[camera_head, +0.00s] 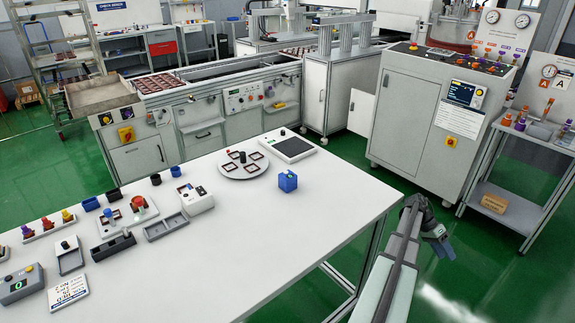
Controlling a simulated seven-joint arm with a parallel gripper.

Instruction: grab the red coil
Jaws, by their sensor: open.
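A small rack (48,233) at the table's left edge holds three small upright parts. Another red round part (139,203) sits on a white and grey fixture right of the rack. These are small, and I cannot tell for sure which is the red coil. My gripper (443,250) is open and empty, beyond the table's right edge above the green floor, far from all of them.
The white table (250,232) is bare at its front and right. A blue block (288,181), a round plate with dark square frames (229,171), grey trays (166,226) and a white box (196,199) stand on it. A grey cabinet (425,115) stands behind my arm.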

